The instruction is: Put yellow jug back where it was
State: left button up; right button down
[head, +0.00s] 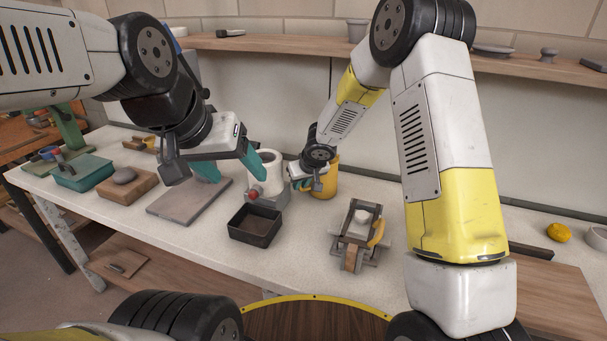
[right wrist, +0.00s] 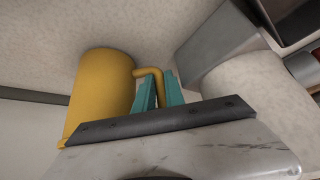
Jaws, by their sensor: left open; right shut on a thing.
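The yellow jug (head: 326,177) stands upright near the back of the white table, partly hidden behind my right gripper (head: 301,184) in the head view. In the right wrist view the jug (right wrist: 101,95) is on the left, and its handle reaches between the teal fingers of my right gripper (right wrist: 160,90). The right gripper is shut on that handle. I cannot tell whether the jug's base touches the table. My left gripper (head: 236,169) is open and empty, above the table left of the white cylindrical vessel.
The white vessel (head: 263,165) on a grey base stands just left of the jug. A dark square tray (head: 255,226) is in front of it. A grey board (head: 190,200) lies left, and a metal fixture (head: 358,237) stands front right. A shelf (head: 290,43) runs above.

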jog(key=c, duration=1.7)
grip_release()
jog(key=shift+f, duration=0.1)
jog(key=s+d+r+m+h, duration=0.1)
jog(key=s+d+r, duration=0.7)
jog(key=r, duration=0.3)
jog(key=s+d+r+m+h, duration=0.2)
jog(key=s+d+r, duration=0.65)
jog(key=r, duration=0.25)
jog(key=s+d+r+m+y, duration=0.1)
jog(key=s+r, duration=0.1)
jog(key=s, duration=0.6)
jog(key=s+d+r+y, duration=0.1)
jog(key=s+d, duration=0.1)
jog(key=s, duration=0.6)
jog(key=shift+s+r+m, duration=0.3)
jog(key=shift+r+m, duration=0.05)
jog(key=shift+m, duration=0.05)
